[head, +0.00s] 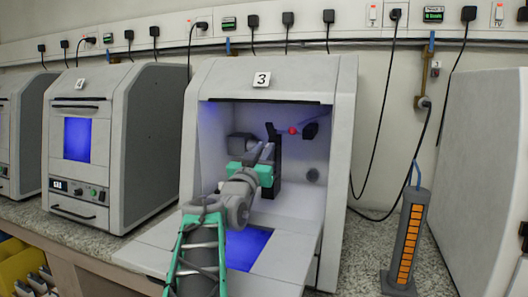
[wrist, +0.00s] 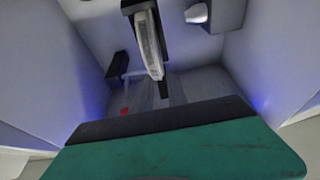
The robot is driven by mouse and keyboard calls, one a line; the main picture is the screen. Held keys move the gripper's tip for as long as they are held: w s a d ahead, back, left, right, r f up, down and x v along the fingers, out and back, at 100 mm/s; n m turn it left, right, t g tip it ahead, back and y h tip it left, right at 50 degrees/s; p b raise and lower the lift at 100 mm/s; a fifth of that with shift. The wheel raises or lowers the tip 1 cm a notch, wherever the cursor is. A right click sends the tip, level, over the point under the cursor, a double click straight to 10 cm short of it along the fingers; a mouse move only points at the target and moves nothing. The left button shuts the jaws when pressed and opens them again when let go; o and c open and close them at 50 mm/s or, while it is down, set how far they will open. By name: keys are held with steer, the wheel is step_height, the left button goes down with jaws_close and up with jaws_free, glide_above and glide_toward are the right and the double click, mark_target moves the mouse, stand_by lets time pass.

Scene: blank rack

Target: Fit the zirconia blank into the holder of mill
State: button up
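The open mill (head: 341,95), marked 3, stands in the middle of the head view with its front flap lowered. My arm reaches through the opening, and my gripper (head: 265,172) is inside the chamber. In the head view, a dark upright part (head: 277,160), apparently the holder, stands just beyond my gripper. In the wrist view, a pale, narrow, rounded thing (wrist: 149,45), perhaps the zirconia blank edge-on, lies against a dark part ahead of my green gripper body (wrist: 180,150). My fingertips do not show clearly, so I cannot tell whether they grip it.
Inside the chamber are a red ball (head: 292,131), a black bracket (head: 311,130) and a grey block (head: 240,144), with walls close on both sides. Closed mill 4 (head: 150,135) stands left. A dark rack with orange slots (head: 409,243) stands on the counter at right.

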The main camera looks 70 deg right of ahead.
steer(key=o, duration=0.4)
steer(key=shift+f, duration=0.15)
steer(key=shift+d+f, duration=0.1)
steer(key=shift+f, duration=0.05)
